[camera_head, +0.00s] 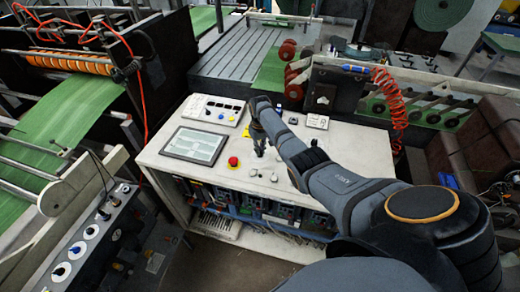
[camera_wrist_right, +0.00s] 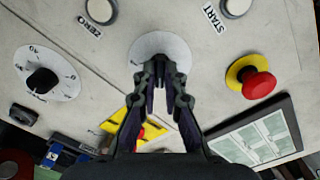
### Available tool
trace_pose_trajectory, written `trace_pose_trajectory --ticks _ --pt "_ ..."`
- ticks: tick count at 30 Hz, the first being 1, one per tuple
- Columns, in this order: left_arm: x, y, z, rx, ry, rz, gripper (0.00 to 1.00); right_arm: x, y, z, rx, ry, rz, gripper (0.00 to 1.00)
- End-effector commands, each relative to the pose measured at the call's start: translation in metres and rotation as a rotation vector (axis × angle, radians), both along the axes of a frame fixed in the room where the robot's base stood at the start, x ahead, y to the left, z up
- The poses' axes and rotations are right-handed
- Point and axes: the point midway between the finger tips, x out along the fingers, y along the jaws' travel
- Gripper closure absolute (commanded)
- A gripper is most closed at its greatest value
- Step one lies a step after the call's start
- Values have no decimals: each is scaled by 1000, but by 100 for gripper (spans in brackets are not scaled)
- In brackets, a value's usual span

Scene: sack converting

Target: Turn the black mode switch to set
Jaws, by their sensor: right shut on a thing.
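My right gripper (camera_head: 259,152) reaches down onto the white control desk (camera_head: 345,160) from the right in the head view. In the right wrist view my right gripper (camera_wrist_right: 160,82) is shut at a round white dial plate (camera_wrist_right: 158,47). The black mode switch on that plate is between the fingertips and mostly hidden by them, so its pointer and set mark cannot be read. My left gripper is not in view.
A red emergency button (camera_wrist_right: 258,84) on a yellow ring and a screen (camera_head: 195,145) are near the gripper. White buttons marked ZERO (camera_wrist_right: 101,11) and START (camera_wrist_right: 236,7) sit close by. Another black knob (camera_wrist_right: 42,80) is at the left in the wrist view.

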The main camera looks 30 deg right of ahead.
Motion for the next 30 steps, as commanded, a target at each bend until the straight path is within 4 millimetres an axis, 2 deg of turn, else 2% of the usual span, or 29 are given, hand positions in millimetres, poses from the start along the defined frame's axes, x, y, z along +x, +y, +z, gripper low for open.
trace_pose_trajectory --ticks 5,6,10,20,23,30 --pt "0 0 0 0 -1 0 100 2 -1 3 -2 -7 1 100" --pt "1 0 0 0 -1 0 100 2 -1 3 -2 -7 1 87" --pt "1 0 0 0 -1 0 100 2 -1 2 -1 -5 0 69" --pt "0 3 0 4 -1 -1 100 1 0 3 -1 -3 0 68" --pt "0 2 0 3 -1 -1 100 2 -1 15 -1 -6 0 68" --pt "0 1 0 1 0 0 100 2 -1 73 -2 -8 0 68"
